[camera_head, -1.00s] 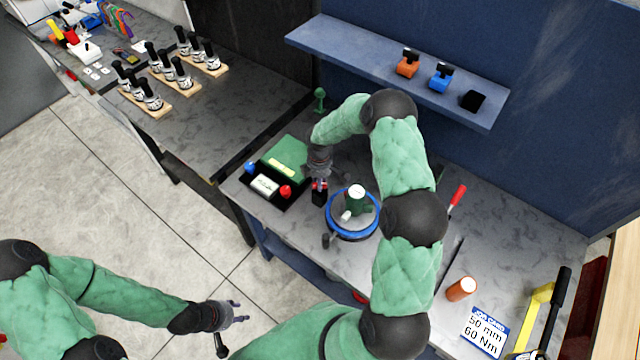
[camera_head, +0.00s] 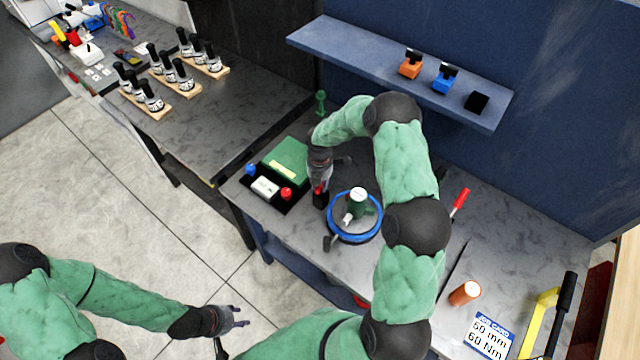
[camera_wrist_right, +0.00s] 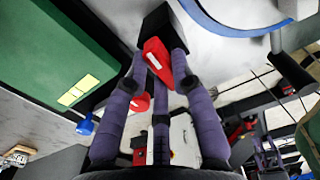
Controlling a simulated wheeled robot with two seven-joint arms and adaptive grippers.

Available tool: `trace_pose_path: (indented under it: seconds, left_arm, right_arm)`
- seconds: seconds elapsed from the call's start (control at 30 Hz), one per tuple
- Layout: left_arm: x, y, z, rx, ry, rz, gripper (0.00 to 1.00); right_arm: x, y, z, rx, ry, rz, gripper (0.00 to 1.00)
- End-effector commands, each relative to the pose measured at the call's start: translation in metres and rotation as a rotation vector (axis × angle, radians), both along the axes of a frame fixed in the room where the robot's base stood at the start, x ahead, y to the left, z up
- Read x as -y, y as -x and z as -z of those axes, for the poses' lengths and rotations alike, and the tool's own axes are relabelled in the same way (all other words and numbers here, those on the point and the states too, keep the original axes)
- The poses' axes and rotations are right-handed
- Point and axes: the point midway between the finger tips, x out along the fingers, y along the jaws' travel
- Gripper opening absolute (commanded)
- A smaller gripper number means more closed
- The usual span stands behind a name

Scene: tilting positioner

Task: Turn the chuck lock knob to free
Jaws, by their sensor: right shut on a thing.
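The chuck lock knob, a red handle (camera_wrist_right: 157,63), sits on a black block (camera_wrist_right: 160,22) beside the blue-rimmed round positioner (camera_head: 332,228). In the head view the knob (camera_head: 319,188) is partly hidden by my right gripper (camera_head: 320,184). In the right wrist view my right gripper (camera_wrist_right: 158,65) has its purple fingers around the red handle and is shut on it. My left gripper (camera_head: 240,316) is open and empty, low at the left, off the bench over the floor. A green part with a white top (camera_head: 358,195) stands on the positioner.
A green box (camera_head: 288,157) and a black tray with blue and red knobs (camera_head: 265,188) lie just left of the block. A shelf (camera_head: 390,75) runs behind. An orange cylinder (camera_head: 464,293) and a job card (camera_head: 488,335) are at the right.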

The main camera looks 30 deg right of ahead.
Motion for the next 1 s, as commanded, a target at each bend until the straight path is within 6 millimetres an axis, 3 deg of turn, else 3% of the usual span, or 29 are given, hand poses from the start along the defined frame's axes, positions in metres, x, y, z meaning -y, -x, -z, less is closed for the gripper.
trace_pose_path:
  seconds: [0.73, 0.77, 0.8, 0.83, 1.0]
  left_arm:
    - [0.0, 0.0, 0.0004, 0.0, 0.0, 0.0, 0.4]
    - [0.0, 0.0, 0.0004, 0.0, 0.0, 0.0, 0.4]
    - [0.0, 0.0, 0.0004, 0.0, 0.0, 0.0, 0.4]
    - [0.0, 0.0, 0.0004, 0.0, 0.0, 0.0, 0.4]
    - [0.0, 0.0, 0.0003, 0.0, 0.0, 0.0, 0.4]
  right_arm:
    - [-0.001, 0.0008, 0.0008, -0.001, -0.001, -0.083, 0.0]
    - [-0.001, 0.0008, 0.0008, -0.001, -0.001, -0.083, 0.33]
    - [-0.001, 0.0008, 0.0007, -0.001, -0.001, -0.083, 0.45]
    - [-0.0009, 0.0007, 0.0007, -0.001, -0.001, -0.083, 0.49]
    - [-0.0007, 0.0004, 0.0004, -0.001, 0.0, -0.082, 0.49]
